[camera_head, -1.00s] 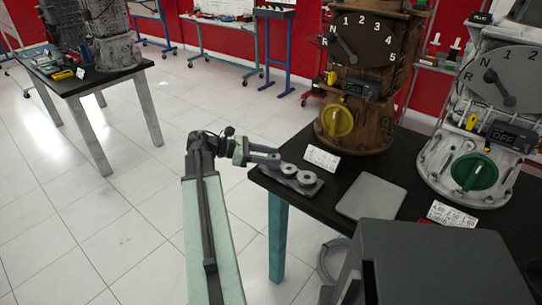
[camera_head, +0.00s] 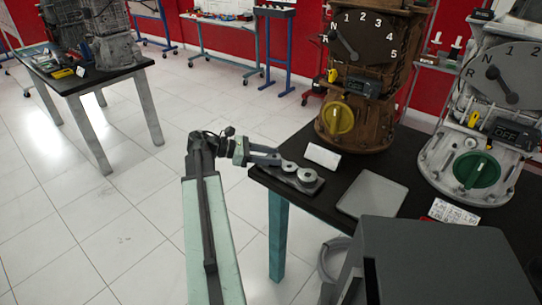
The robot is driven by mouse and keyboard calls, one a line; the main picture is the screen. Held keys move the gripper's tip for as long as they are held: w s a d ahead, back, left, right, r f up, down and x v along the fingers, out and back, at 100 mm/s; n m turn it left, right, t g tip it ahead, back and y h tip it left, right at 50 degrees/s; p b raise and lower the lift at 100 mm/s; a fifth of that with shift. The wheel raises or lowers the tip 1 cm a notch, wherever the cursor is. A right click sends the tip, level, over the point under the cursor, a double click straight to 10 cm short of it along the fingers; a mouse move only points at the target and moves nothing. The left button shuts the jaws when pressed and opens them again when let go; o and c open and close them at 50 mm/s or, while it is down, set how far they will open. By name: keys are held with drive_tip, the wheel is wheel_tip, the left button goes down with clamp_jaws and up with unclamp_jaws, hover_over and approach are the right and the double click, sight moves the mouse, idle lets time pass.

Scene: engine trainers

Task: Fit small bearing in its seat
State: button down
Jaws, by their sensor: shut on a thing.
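My gripper (camera_head: 280,161) reaches in from the left over the corner of the black table. Its jaws are shut on a small grey ring, the small bearing (camera_head: 289,167), at the left end of a flat grey seat plate (camera_head: 315,187). A larger grey ring (camera_head: 306,175) stands on the same plate just to the right. The jaws partly hide the left end of the plate. I cannot tell whether the small bearing touches the plate or is slightly raised, and I cannot make out its seat.
A white label card (camera_head: 322,156) stands just behind the plate. A brown gearbox trainer (camera_head: 355,100) and a grey one (camera_head: 470,150) stand farther back. A flat grey panel (camera_head: 372,195) lies to the right. A dark grey box (camera_head: 440,260) fills the lower right.

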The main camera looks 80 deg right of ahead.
drive_tip(key=shift+f+b, duration=0.35)
drive_tip(key=shift+f, duration=0.1)
drive_tip(key=c, duration=0.7)
unclamp_jaws()
drive_tip(key=p+v, duration=0.2)
drive_tip(key=v, duration=0.5)
drive_tip(key=shift+w+a+r, duration=0.1)
drive_tip(key=shift+w+r, duration=0.05)
drive_tip(key=shift+w, duration=0.25)
